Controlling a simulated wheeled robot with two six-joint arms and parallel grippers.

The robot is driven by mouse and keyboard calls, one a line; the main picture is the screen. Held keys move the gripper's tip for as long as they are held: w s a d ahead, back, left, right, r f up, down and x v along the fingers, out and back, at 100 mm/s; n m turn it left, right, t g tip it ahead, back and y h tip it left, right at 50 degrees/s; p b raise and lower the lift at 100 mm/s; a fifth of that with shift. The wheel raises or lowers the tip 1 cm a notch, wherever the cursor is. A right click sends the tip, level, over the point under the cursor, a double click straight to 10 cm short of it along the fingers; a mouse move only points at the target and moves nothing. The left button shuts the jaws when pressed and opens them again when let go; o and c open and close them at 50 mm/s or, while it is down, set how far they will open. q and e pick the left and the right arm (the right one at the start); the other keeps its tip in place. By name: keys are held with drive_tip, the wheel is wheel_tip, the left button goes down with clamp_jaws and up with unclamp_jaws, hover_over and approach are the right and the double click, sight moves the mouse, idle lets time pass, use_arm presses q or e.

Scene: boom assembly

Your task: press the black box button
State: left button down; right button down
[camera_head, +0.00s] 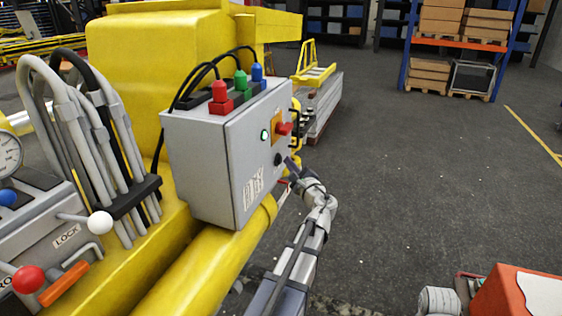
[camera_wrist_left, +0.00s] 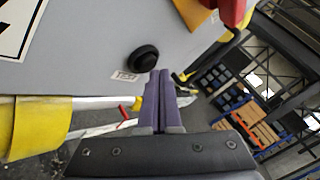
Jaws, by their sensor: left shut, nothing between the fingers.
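The grey control box (camera_head: 205,160) is mounted on the yellow machine. Its black round button (camera_head: 278,159) sits low on the side panel, below a red rotary switch (camera_head: 284,129). In the left wrist view the black button (camera_wrist_left: 143,58) stands out from the grey panel, just above a small white label. My left gripper (camera_head: 291,163) is close to the button, just to its right in the head view. Its purple-grey fingers (camera_wrist_left: 159,76) are shut and empty, with the tips just below and right of the button. I cannot tell whether they touch it. My right gripper is not in view.
A green-lit button (camera_head: 265,135) sits on the same panel. Red, green and blue cable plugs (camera_head: 241,83) stand on the box's top. Levers and hoses (camera_head: 85,140) are at the left. Open floor (camera_head: 430,180) lies to the right, with a shelf rack (camera_head: 405,50) behind.

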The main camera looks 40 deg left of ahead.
use_arm(q)
drive_tip(key=shift+w+d, duration=0.1)
drive_tip(key=shift+d, duration=0.2)
drive_tip(key=shift+d, duration=0.1)
drive_tip(key=d, duration=0.2)
drive_tip(key=w+d, duration=0.1)
drive_tip(key=d, duration=0.1)
drive_tip(key=shift+d, duration=0.35)
idle(0.8)
drive_tip(key=s+d+f+n+g+h+b, duration=0.2)
drive_tip(key=s+d+f+n+g+h, duration=0.15)
drive_tip(key=s+d+f, duration=0.4)
drive_tip(key=s+d+f+n+g+h+b, duration=0.15)
drive_tip(key=s+d+f+n+h, duration=0.3)
drive_tip(key=d+f, duration=0.6)
drive_tip(key=s+d+f+n+g+h, duration=0.1)
drive_tip(key=s+d+f+g+h, duration=0.1)
drive_tip(key=s+d+f, duration=0.3)
drive_tip(key=s+d+f+n+g+h+b, duration=0.1)
drive_tip(key=s+d+f+g+h, duration=0.2)
drive_tip(key=s+d, duration=0.6)
wheel_tip(320, 180, down, 3)
drive_tip(key=d+h, duration=0.1)
drive_tip(key=d, duration=0.1)
drive_tip(key=shift+s+d+r+n+h+b, duration=0.2)
drive_tip(key=shift+s+d+n+h+b, duration=0.1)
drive_tip(key=shift+d+n+h, duration=0.1)
